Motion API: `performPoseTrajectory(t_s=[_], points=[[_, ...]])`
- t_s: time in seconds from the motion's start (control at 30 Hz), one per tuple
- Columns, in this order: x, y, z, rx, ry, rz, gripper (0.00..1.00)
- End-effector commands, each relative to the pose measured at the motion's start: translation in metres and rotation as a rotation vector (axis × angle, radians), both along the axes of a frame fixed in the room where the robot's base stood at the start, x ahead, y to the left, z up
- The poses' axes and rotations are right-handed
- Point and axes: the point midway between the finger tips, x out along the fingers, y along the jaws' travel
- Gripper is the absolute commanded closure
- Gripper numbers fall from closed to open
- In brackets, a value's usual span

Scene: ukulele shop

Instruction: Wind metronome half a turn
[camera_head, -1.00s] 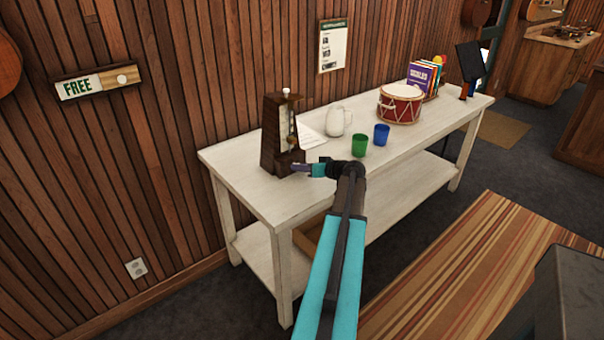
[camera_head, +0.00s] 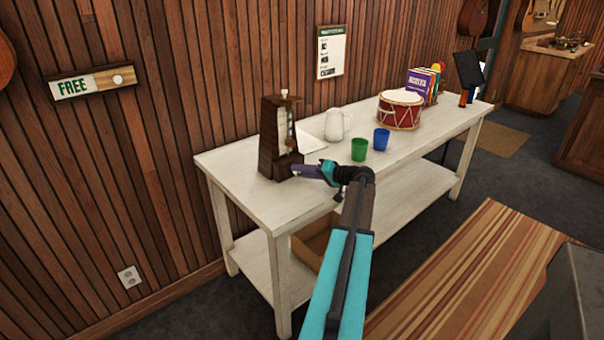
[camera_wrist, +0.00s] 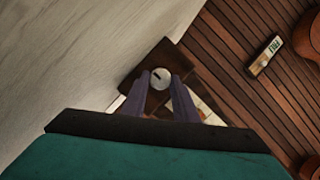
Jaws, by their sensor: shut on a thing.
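The metronome (camera_head: 278,140) is a dark wooden tapered box with a pale front face, upright at the near left end of the white table. My gripper (camera_head: 297,169) is low against its right side. In the wrist view, my gripper's two purple-grey fingers (camera_wrist: 161,82) are shut on a small round pale knob (camera_wrist: 161,74) with a dark mark, on the metronome's side. The fingers lie one on each side of the knob. In the head view the knob is hidden by the gripper. Part of the metronome's dark body (camera_wrist: 187,66) shows behind the fingers.
On the white table (camera_head: 235,170) are a white jug (camera_head: 336,125), a green cup (camera_head: 359,150), a blue cup (camera_head: 381,139), a red drum (camera_head: 400,110) and books (camera_head: 421,85). The plank wall stands close behind the metronome. The table's front left is bare.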

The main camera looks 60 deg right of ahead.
Motion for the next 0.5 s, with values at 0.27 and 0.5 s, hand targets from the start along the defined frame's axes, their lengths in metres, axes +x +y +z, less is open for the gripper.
performPoseTrajectory(t_s=[0.27, 0.5], points=[[-0.0015, -0.002, 0.0002, 0.002, -0.001, -0.006, 0.96], [-0.0011, -0.0016, 0.0001, 0.001, -0.001, -0.004, 0.56]])
